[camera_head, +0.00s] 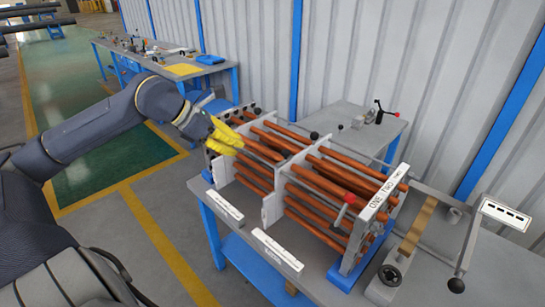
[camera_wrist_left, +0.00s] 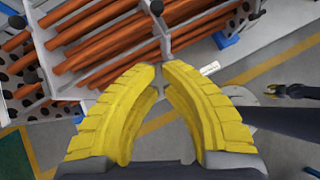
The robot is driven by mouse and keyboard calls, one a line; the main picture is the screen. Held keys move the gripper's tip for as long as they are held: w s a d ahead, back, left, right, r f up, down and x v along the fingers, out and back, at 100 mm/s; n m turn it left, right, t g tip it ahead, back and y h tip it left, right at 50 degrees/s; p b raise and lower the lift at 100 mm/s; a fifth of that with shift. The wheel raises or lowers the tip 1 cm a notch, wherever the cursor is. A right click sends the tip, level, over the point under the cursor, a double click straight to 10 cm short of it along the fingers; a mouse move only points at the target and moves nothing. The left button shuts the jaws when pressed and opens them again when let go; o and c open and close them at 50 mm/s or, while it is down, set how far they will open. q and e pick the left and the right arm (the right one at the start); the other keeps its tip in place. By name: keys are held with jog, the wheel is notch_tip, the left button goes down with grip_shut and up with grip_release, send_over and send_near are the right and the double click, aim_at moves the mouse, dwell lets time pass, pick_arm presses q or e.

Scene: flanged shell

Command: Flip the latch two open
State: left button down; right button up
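The flanged shell with copper tubes (camera_head: 305,180) lies on the grey table. A plate lettered ONE, TWO (camera_head: 384,192) tops its near right end. A lever with a red grip (camera_head: 349,198) sits below this plate; I cannot tell which latch it is. Another lever has a black knob (camera_head: 314,135). My left gripper (camera_head: 228,142) is over the shell's left end. In the left wrist view its yellow fingertips (camera_wrist_left: 159,66) are close together, with a narrow gap. A black knob on a short rod (camera_wrist_left: 157,7) shows just beyond them; contact is unclear.
A handwheel (camera_head: 390,275) and metal frame stand right of the shell. A clamp with a red grip (camera_head: 385,113) is on the table behind. A corrugated wall closes the back. A small dark gripper-like shape with yellow (camera_wrist_left: 290,91), perhaps my right one, shows in the wrist view.

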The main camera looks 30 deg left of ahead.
aim_at(285, 157)
pick_arm(q)
jog(key=shift+x, duration=1.4)
jog(key=shift+a+f, duration=0.1)
jog(key=shift+w+f, duration=0.25)
jog(key=w+d+f, duration=0.4)
jog(key=w+d, duration=0.1)
jog(key=w, duration=0.2)
jog(key=shift+f, duration=0.15)
jog(key=shift+d, duration=0.1)
